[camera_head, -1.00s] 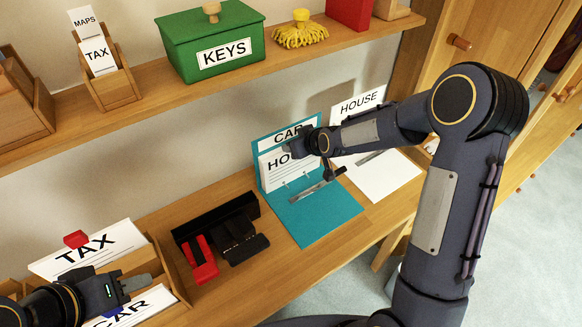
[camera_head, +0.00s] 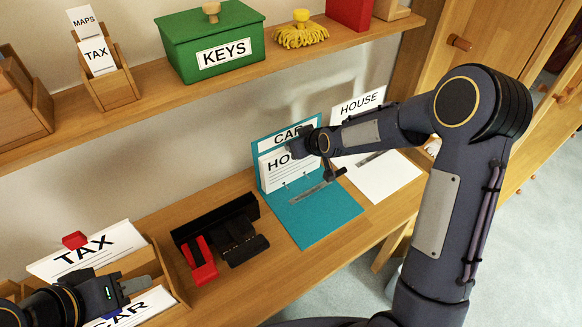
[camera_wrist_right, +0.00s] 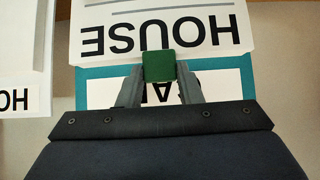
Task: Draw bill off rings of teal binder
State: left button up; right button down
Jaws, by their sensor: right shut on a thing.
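The teal binder (camera_head: 330,216) stands open on the desk, its upright back labelled CAR. A white bill (camera_head: 272,168) marked HO, the rest hidden by my gripper, is in front of that back, by the rings (camera_head: 289,186). In the right wrist view the bill (camera_wrist_right: 205,35) reads HOUSE upside down, with a green tab (camera_wrist_right: 158,66). My right gripper (camera_wrist_right: 158,80) is shut on this tab; it also shows at the binder's top in the head view (camera_head: 297,148). Whether the rings still pass through the bill is unclear. My left gripper (camera_head: 140,286) is above the tray at lower left; its opening is unclear.
A black hole punch (camera_head: 215,222) and a red stapler-like item (camera_head: 203,268) lie left of the binder. A white HOUSE binder (camera_head: 385,180) stands close on its right. A tray (camera_head: 165,262) holds TAX and CAR papers. The shelf (camera_head: 150,110) overhangs behind.

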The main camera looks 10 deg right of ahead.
jog(key=shift+s+d+b, duration=0.25)
jog(key=shift+s+b, duration=0.25)
jog(key=shift+s, duration=0.25)
jog(key=shift+s+d+b, duration=0.3)
jog(key=shift+s+b, duration=0.25)
jog(key=shift+s, duration=0.2)
jog(key=shift+s+d+b, duration=0.25)
jog(key=shift+s+b, duration=0.25)
jog(key=shift+s, duration=0.25)
dwell(2.3)
dwell(0.4)
notch_tip(320, 180, up, 11)
jog(key=p, duration=0.6)
jog(key=shift+p, duration=0.3)
jog(key=shift+r, duration=0.1)
dwell(0.3)
